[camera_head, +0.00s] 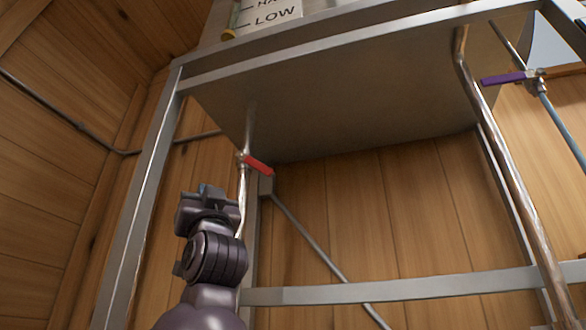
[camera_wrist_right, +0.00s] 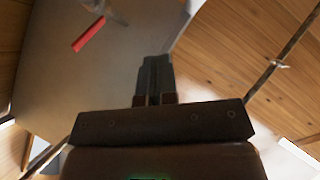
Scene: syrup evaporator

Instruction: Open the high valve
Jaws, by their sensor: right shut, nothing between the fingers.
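A valve with a red lever handle (camera_head: 258,164) sits on the thin vertical pipe under the metal tank, left of centre in the head view. The lever slants down to the right from the pipe. The red handle also shows at the upper left of the right wrist view (camera_wrist_right: 89,34). A second valve with a purple lever handle (camera_head: 503,78) is at the upper right. My right gripper (camera_head: 203,192) is shut and empty, below and left of the red handle in the head view, apart from it. In the right wrist view its closed fingers (camera_wrist_right: 155,75) point up the picture. My left gripper is not in view.
The tank (camera_head: 340,100) rests in a grey metal frame (camera_head: 150,190) with posts and a low crossbar (camera_head: 390,290). Pipes run down at the right (camera_head: 505,185). A sign reading LOW (camera_head: 272,17) is at the top. Wooden walls stand behind.

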